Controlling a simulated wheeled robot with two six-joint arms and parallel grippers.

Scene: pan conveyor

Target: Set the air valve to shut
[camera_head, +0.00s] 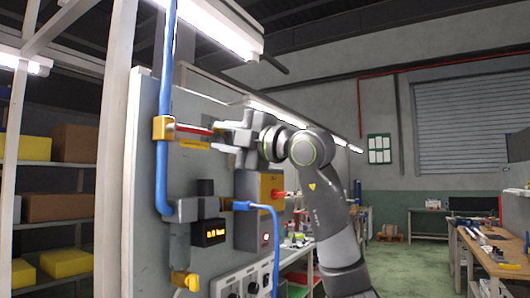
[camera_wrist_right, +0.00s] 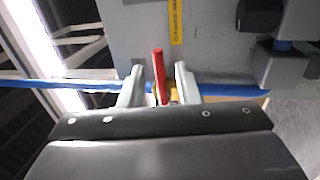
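The air valve has a yellow body (camera_head: 163,128) on a vertical blue pipe (camera_head: 162,70) at the panel's left edge. Its red lever (camera_head: 193,130) points right, crosswise to the pipe. My right gripper (camera_head: 222,134) is at the lever's free end. In the right wrist view the red lever (camera_wrist_right: 160,78) stands between the two fingers of my right gripper (camera_wrist_right: 160,80), with a gap on each side. The gripper is open around it. The yellow valve body is partly hidden there behind the lever and fingers. My left gripper is not in view.
The grey panel (camera_head: 145,230) carries a yellow label (camera_head: 195,145), a gauge with a lit display (camera_head: 208,232), and a yellow box with a red knob (camera_head: 272,188). A blue hose (camera_head: 275,240) hangs below. Shelves with boxes stand left; a workbench (camera_head: 490,250) stands right.

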